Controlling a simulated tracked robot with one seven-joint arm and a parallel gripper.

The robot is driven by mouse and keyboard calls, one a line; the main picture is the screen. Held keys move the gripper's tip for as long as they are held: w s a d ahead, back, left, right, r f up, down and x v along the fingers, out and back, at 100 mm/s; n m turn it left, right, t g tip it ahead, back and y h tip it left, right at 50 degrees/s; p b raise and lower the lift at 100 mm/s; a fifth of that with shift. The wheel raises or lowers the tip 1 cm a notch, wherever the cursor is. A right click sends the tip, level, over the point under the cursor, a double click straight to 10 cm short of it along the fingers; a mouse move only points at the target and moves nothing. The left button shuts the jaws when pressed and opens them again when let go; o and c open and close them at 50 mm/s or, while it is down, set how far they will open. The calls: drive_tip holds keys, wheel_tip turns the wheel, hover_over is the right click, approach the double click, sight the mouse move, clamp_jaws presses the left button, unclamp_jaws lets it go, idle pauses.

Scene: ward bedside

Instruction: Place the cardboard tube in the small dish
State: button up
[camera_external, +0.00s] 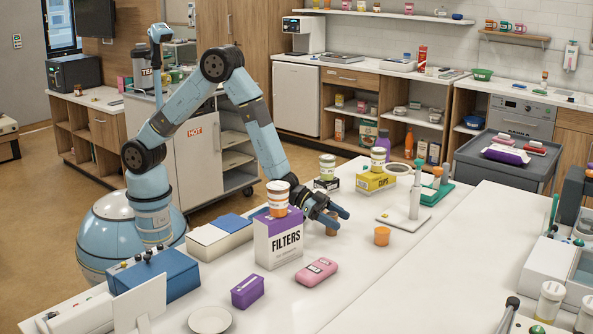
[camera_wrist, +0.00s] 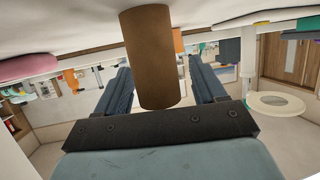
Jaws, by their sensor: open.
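In the wrist view the tube (camera_wrist: 152,60) is large, between and slightly in front of the two fingers. My gripper (camera_wrist: 160,82) is open, with gaps visible between the tube and both fingers. A small white round dish (camera_external: 209,320) lies at the near left table edge and looks empty.
The white filters box (camera_external: 278,241) with a cup on top stands left of my gripper. A pink case (camera_external: 316,272) and purple box (camera_external: 247,291) lie nearer. The front middle table is clear.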

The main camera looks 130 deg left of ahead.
drive_tip(key=shift+w, duration=0.1)
drive_tip(key=c, duration=1.1)
drive_tip(key=shift+c, duration=0.2)
